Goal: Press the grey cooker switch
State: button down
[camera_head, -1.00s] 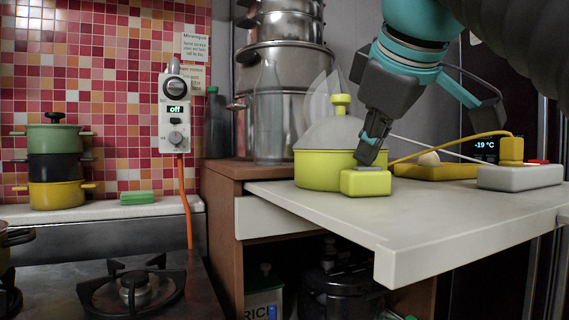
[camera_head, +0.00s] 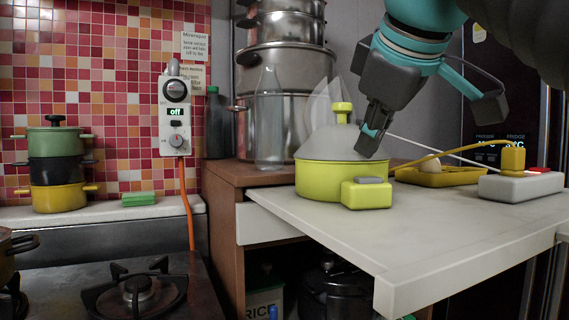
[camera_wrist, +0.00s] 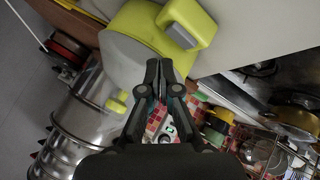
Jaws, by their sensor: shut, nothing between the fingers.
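The egg cooker (camera_head: 325,180) is a yellow-green pot with a clear domed lid on the pale worktop. A yellow-green box (camera_head: 367,196) on its front carries the grey cooker switch (camera_head: 371,181). In the wrist view the switch (camera_wrist: 181,36) shows as a grey patch on the box, up and right of the fingertips. My gripper (camera_head: 368,146) is shut and empty, pointing down. It is above the switch and apart from it, in front of the lid in the head view. The wrist view also shows the fingers (camera_wrist: 158,65) together.
A yellow tray (camera_head: 440,178) with an egg and a white power strip (camera_head: 520,187) with a yellow plug stand to the right. Steel pots (camera_head: 283,110) and a clear bottle (camera_head: 269,120) stand behind. The worktop's front is clear.

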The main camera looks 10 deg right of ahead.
aim_at(369, 178)
jog(key=shift+r+p, duration=0.4)
jog(key=shift+r, duration=1.8)
